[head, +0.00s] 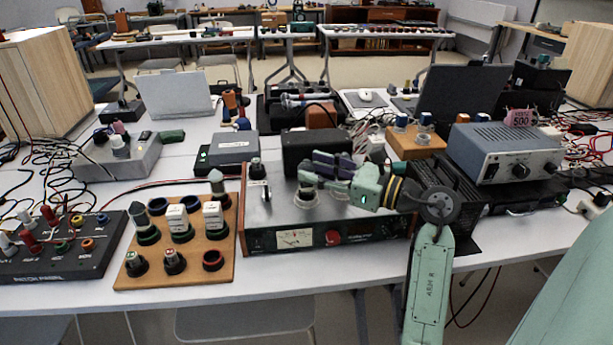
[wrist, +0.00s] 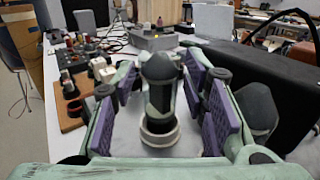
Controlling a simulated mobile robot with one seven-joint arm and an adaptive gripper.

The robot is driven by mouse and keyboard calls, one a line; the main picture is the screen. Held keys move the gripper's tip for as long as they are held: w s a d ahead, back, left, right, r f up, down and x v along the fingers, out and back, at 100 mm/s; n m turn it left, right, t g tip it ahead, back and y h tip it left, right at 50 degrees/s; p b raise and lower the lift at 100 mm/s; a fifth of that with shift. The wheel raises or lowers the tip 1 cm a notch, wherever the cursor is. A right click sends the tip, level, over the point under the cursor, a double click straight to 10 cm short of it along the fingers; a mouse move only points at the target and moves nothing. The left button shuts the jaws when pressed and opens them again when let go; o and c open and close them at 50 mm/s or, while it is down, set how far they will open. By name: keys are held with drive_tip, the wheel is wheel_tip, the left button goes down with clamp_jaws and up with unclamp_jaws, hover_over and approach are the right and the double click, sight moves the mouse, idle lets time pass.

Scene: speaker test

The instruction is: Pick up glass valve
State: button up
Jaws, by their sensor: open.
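My gripper (head: 318,167) is open above the metal top of the amplifier (head: 385,239), reaching in from the right. In the wrist view a valve (wrist: 160,88) with a dark rounded top and pale, shiny streaks on its sides stands upright in a pale ring socket. It is between my two purple-padded fingers, with a gap visible on each side. In the head view my fingers hide most of this valve, and the socket (head: 307,198) shows below them. A second dark rounded piece (wrist: 258,108) stands outside my right finger in the wrist view.
A black box (head: 310,150) stands close behind my fingers on the amplifier. A wooden board (head: 130,272) with several valves and sockets lies to the left. A patch panel (head: 62,262) is farther left. A grey-blue instrument (head: 505,150) stands to the right.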

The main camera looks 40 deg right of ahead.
drive_tip(key=x, duration=0.3)
drive_tip(key=shift+p, duration=0.35)
drive_tip(key=shift+s, duration=0.1)
clamp_jaws()
